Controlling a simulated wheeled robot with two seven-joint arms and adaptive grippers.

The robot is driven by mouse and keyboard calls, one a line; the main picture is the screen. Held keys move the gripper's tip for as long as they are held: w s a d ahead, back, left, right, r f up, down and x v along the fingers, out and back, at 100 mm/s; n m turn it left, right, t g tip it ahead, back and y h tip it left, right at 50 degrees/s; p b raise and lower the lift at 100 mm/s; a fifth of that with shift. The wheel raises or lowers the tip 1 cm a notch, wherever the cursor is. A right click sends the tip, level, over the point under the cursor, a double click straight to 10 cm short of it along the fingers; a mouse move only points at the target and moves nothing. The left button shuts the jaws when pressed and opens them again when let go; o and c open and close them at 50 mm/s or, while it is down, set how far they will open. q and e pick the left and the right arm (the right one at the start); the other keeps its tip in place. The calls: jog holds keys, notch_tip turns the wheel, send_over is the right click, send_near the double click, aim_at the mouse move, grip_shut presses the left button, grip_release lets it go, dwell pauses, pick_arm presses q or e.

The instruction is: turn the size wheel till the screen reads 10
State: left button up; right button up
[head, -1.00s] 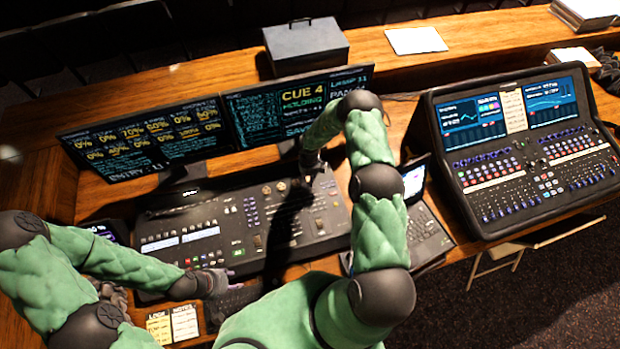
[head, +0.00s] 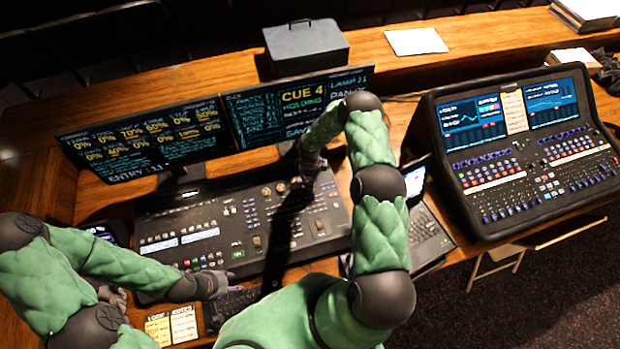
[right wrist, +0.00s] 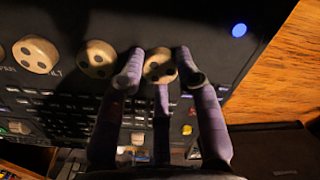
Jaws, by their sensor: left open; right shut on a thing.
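The desk (head: 165,222) has a row of tan wheels along its far edge. In the right wrist view, my right gripper (right wrist: 160,72) has its fingers around the end wheel (right wrist: 158,62) of that row and is shut on it. Other tan wheels (right wrist: 97,58) sit beside it; I cannot read which label belongs to the held one. In the head view, my right gripper (head: 309,178) is over the desk's far right part, the wheel hidden by my arm. My left gripper (head: 212,284) is open and empty at the desk's front edge. The right screen (head: 290,105) shows CUE 4; its small values are unreadable.
A second screen (head: 145,140) stands left of it. A laptop (head: 425,230) and a large fader console (head: 525,150) are to the right. A dark box (head: 305,45) and a paper sheet (head: 416,41) lie on the back ledge. Note cards (head: 172,326) lie at the front.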

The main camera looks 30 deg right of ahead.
aim_at(310, 180)
jog(key=o, duration=1.2)
jog(key=shift+c, duration=0.2)
notch_tip(310, 180, up, 12)
